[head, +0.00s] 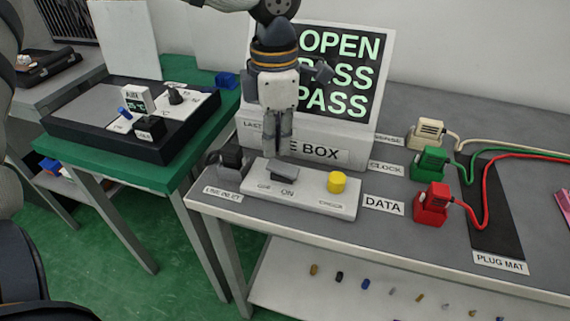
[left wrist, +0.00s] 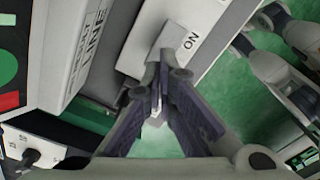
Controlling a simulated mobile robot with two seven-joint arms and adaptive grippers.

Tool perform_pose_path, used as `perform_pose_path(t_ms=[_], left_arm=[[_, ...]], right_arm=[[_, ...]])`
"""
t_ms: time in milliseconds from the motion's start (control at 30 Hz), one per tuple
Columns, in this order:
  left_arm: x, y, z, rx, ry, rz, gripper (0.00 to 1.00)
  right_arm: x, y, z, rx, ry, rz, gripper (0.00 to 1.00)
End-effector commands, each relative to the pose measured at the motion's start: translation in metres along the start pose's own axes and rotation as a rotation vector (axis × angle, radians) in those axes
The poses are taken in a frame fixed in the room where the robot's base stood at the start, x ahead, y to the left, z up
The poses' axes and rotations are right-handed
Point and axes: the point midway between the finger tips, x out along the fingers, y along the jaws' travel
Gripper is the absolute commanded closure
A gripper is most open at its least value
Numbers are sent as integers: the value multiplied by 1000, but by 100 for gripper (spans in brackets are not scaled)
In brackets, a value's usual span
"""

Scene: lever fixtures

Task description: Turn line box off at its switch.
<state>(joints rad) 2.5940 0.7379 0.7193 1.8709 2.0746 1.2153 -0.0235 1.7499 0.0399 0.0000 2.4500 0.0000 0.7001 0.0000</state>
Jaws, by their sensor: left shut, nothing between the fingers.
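The line box (head: 355,153) is a light grey unit with a screen behind it reading OPEN, PASS, PASS. Its switch (head: 284,171) is a grey rocker on the low front panel, beside the OFF and ON lettering. My left gripper (head: 277,150) points down, fingers together and empty, with its tips just above or behind the switch; contact cannot be told. In the left wrist view the shut fingers (left wrist: 165,75) reach toward the panel by the ON label, covering part of the switch (left wrist: 172,36). My right gripper is not in view.
A yellow button (head: 337,182) sits right of the switch. Cream, green and red plugs (head: 431,203) with cables stand at right. A green table (head: 115,168) with a black tray is at left.

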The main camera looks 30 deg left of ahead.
Motion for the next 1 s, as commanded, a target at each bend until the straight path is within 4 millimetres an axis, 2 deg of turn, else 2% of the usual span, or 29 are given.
perform_pose_path(t_ms=[1000], left_arm=[[16,0,0,0,1,0,100]], right_arm=[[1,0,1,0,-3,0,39]])
